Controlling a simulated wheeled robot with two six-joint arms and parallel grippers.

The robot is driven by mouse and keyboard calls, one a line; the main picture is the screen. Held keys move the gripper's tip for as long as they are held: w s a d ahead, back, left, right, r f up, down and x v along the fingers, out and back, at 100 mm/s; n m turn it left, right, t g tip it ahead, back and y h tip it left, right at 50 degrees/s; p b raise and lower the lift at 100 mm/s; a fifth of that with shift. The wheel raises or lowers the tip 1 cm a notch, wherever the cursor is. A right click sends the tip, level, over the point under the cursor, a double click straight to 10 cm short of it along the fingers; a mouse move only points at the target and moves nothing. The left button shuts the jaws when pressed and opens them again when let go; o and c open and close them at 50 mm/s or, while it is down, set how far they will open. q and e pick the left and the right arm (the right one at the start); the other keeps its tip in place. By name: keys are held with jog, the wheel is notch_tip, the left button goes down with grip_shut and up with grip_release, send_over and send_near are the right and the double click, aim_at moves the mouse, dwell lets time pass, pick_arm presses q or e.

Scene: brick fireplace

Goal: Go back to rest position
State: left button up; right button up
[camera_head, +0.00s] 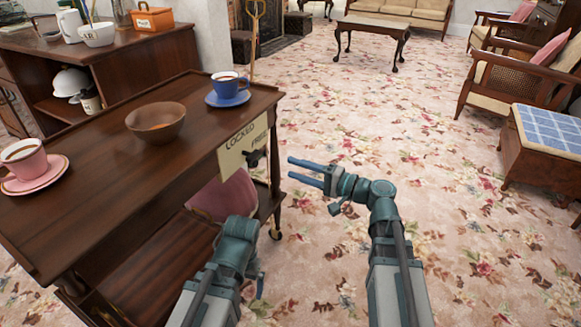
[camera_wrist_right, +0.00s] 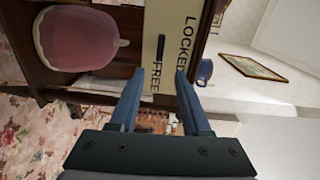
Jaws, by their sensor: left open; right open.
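My right gripper (camera_head: 300,171) is open and empty, its two blue fingers pointing left toward the trolley's end. In the right wrist view its spread fingers (camera_wrist_right: 156,100) face the cream sign (camera_wrist_right: 177,45) reading LOCKED and FREE, with nothing between them. In the head view the sign (camera_head: 232,158) hangs on the trolley's end, with a dark latch (camera_head: 254,158) under the word FREE. A gap shows between my right fingertips and the latch. My left gripper (camera_head: 238,232) is low beside the trolley; its fingers are hidden from the head view.
The dark wooden trolley (camera_head: 90,205) bears a brown bowl (camera_head: 157,122), a blue cup (camera_head: 228,84) and a pink cup (camera_head: 25,160). A pink-backed object (camera_head: 222,197) is below its top. A sideboard (camera_head: 125,68) stands behind.

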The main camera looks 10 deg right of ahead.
dwell(0.3)
jog(key=s+a+f+n+g+h+p, duration=0.4)
jog(key=s+a+f+n+g+h, duration=0.15)
jog(key=s+a+f+g, duration=0.4)
jog(key=s+d+f+n+g+h+p, duration=0.1)
jog(key=s+d+f+n+h+p, duration=0.15)
jog(key=s+h, duration=0.25)
jog(key=s+d+f+n+h+p, duration=0.2)
jog(key=s+n+h, duration=0.1)
jog(key=s+h, duration=0.2)
notch_tip(320, 180, up, 38)
jog(key=p, duration=3.7)
jog(key=shift+w, duration=0.15)
jog(key=shift+a, duration=0.15)
